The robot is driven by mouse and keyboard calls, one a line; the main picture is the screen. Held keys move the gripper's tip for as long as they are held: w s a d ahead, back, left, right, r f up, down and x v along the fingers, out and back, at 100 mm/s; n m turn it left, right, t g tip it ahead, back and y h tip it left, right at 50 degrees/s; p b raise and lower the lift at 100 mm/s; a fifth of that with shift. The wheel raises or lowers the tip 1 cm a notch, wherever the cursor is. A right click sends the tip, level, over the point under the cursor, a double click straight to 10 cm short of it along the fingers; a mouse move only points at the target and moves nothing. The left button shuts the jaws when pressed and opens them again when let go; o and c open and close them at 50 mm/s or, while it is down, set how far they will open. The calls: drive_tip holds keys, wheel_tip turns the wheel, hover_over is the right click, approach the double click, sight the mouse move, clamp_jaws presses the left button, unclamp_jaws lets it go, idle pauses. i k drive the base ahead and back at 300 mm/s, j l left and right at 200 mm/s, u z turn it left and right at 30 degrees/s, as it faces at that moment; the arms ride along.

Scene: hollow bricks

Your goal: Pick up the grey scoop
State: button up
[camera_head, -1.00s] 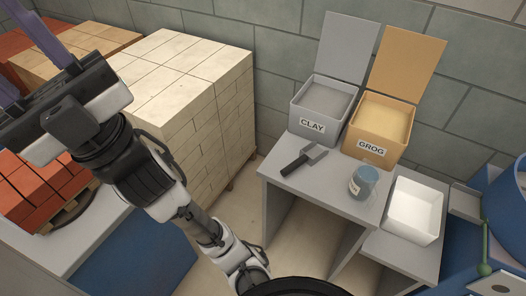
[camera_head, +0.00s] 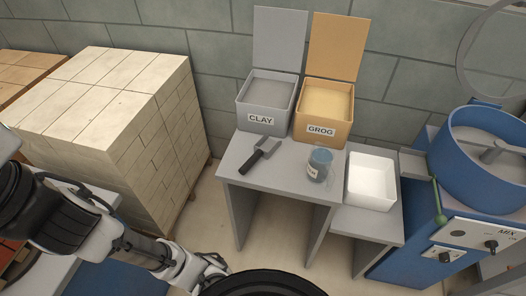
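The grey scoop (camera_head: 265,147) lies on the grey table (camera_head: 240,165), in front of the open CLAY bin (camera_head: 267,104). Its dark handle (camera_head: 250,163) points toward the table's front left. Nothing touches the scoop except the table. My arm (camera_head: 90,225) reaches out of the picture at the left edge, well apart from the scoop. My gripper is outside the view.
The open orange GROG bin (camera_head: 322,112) stands right of the clay bin. A white tray (camera_head: 371,182) sits on a lower shelf. A blue mixer (camera_head: 455,180) stands right, pale brick stacks (camera_head: 110,110) left.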

sight(265, 147)
drive_tip(key=z, duration=1.5)
drive_tip(key=u, duration=1.5)
drive_tip(key=i+l+u, duration=0.1)
drive_tip(key=l, duration=1.05)
drive_tip(key=i+u, duration=0.05)
